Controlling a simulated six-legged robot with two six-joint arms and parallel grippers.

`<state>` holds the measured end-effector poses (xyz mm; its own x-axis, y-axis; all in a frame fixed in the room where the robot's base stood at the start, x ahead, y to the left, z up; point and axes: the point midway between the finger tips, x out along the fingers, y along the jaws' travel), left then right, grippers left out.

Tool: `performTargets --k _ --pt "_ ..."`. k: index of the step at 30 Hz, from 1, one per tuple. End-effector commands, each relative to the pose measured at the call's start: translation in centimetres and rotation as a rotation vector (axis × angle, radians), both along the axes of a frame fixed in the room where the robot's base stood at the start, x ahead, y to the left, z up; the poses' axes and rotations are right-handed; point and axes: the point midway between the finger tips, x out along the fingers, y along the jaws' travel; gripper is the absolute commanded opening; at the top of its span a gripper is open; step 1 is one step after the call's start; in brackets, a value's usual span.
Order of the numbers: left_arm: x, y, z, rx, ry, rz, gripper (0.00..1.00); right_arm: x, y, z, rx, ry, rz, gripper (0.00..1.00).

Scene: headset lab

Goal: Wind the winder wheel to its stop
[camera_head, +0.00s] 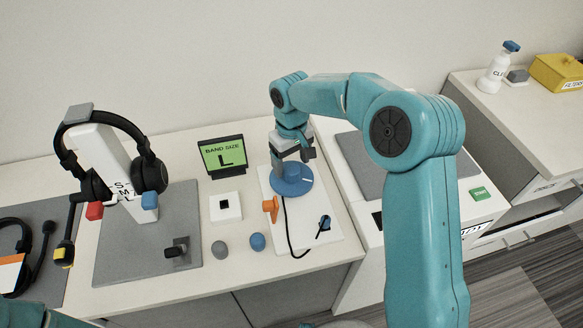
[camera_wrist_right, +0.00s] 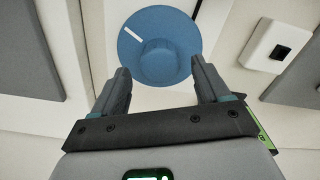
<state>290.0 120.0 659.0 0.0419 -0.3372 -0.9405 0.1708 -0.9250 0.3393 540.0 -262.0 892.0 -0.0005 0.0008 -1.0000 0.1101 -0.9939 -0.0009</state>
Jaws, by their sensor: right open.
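The winder wheel (camera_head: 292,184) is a blue disc on a white board (camera_head: 318,232) at the middle of the bench. My right gripper (camera_head: 294,158) is over the wheel, pointing down. In the right wrist view its open fingers (camera_wrist_right: 160,72) stand either side of the knob's lower part, with nothing held. I cannot tell whether they touch it. My left gripper is out of view; only a bit of my left arm shows at bottom left.
A black cable, an orange clip (camera_head: 270,207) and a blue-ended plug (camera_head: 324,224) are on the board. Left are a white block (camera_head: 226,207), a band-size display (camera_head: 222,156) and headphones on a stand (camera_head: 105,160). A grey-topped machine (camera_head: 360,160) stands close right.

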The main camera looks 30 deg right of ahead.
Motion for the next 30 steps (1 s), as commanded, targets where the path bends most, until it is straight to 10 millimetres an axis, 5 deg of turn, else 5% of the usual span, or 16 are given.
performTargets --k 6,16,21,30 --pt "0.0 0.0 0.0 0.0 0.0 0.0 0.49 0.0 -0.1 -2.6 -0.001 0.001 0.0 0.75" --pt "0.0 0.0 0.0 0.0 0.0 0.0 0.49 0.0 0.0 -3.0 -0.001 -0.001 0.0 0.75" --pt "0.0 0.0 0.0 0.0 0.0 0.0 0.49 0.0 0.0 -3.0 -0.001 -0.001 0.0 0.23" --pt "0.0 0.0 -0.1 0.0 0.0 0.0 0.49 0.0 0.0 -3.0 -0.001 -0.001 -0.021 0.19"
